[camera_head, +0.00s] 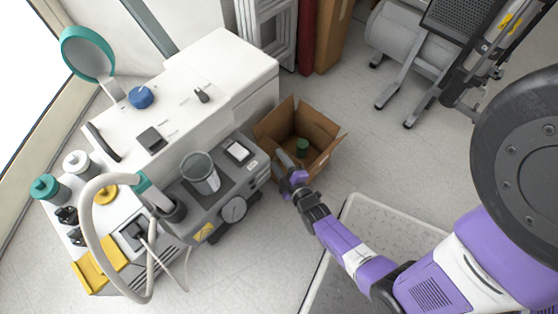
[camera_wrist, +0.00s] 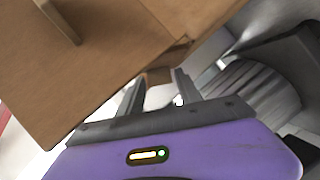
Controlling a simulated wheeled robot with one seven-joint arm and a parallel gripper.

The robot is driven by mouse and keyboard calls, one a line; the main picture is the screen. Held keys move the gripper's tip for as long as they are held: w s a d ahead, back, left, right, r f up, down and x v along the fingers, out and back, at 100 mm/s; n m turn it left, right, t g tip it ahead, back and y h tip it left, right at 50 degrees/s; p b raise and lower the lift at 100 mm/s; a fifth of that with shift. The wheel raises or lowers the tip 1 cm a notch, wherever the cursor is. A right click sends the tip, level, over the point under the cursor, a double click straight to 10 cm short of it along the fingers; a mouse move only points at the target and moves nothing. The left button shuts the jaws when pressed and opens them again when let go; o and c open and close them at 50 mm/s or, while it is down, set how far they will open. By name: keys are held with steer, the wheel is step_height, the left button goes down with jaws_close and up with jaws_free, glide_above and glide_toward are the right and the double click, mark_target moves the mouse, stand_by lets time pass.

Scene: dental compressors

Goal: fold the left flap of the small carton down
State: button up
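The small carton (camera_head: 316,130) stands open-topped on the floor, right of the white cabinet, with a green item (camera_head: 302,146) inside. Its upper walls and flaps stand up or lean outward; the near-left side is partly hidden by my gripper. My gripper (camera_head: 287,165) is at the carton's near-left rim, pointing toward it. In the wrist view, brown carton board (camera_wrist: 110,50) fills the upper left. The two fingers of my gripper (camera_wrist: 158,86) are apart there, and a small piece of cardboard shows between or just beyond their tips. Whether they touch it I cannot tell.
The white cabinet (camera_head: 190,85) and a grey machine (camera_head: 215,185) with a gauge stand close left of the carton. A grey-rimmed platform (camera_head: 385,222) lies at the lower right. A compressor on a frame (camera_head: 410,55) stands at the upper right. Floor right of the carton is clear.

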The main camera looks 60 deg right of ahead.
steer(key=p+v, duration=0.2)
steer(key=v, duration=0.5)
steer(key=shift+s+a, duration=0.25)
steer(key=shift+s, duration=0.05)
